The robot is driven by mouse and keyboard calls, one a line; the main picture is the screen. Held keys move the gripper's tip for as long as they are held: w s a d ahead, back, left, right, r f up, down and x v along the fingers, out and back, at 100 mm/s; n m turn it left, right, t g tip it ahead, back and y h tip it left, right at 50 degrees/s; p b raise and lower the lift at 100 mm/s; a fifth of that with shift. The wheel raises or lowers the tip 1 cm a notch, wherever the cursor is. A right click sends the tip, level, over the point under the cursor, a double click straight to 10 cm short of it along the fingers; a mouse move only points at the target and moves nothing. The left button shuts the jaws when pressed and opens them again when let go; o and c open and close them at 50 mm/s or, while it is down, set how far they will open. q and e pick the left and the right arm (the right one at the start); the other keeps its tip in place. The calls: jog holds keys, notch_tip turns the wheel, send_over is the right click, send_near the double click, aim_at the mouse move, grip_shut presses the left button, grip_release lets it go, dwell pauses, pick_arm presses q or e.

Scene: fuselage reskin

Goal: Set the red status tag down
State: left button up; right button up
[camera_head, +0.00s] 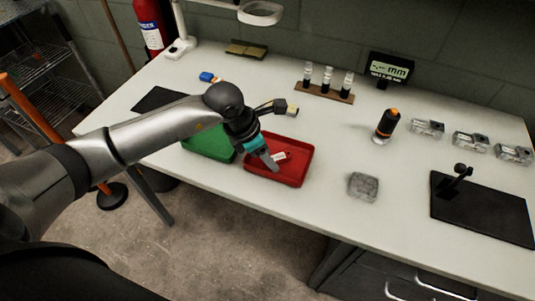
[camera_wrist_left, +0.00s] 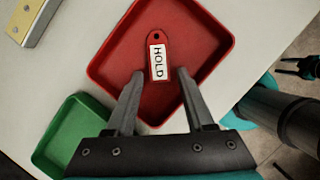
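The red status tag (camera_wrist_left: 158,60) has a white label reading HOLD and a small hole at one end. It lies in the red tray (camera_wrist_left: 113,53), and it also shows inside the tray in the head view (camera_head: 280,157). My left gripper (camera_head: 270,163) reaches down into the red tray beside the tag. In the left wrist view its two fingers (camera_wrist_left: 159,76) are spread apart, one on each side of the tag's lower end, with gaps between them and the tag.
A green tray (camera_head: 208,143) stands left of the red one. A metal and yellow piece (camera_head: 277,107) lies behind. A grey block (camera_head: 363,186), an orange-topped black tool (camera_head: 385,125) and a dark mat (camera_head: 485,212) are to the right. The front table edge is close.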

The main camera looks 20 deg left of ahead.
pick_arm(q)
jog(key=shift+o, duration=0.4)
jog(key=shift+r, duration=0.1)
jog(key=shift+r, duration=0.2)
jog(key=p+v, duration=0.2)
jog(key=v, duration=0.9)
jog(key=shift+a+r, duration=0.2)
jog(key=shift+r, duration=0.1)
jog(key=shift+s, duration=0.15)
dwell(0.3)
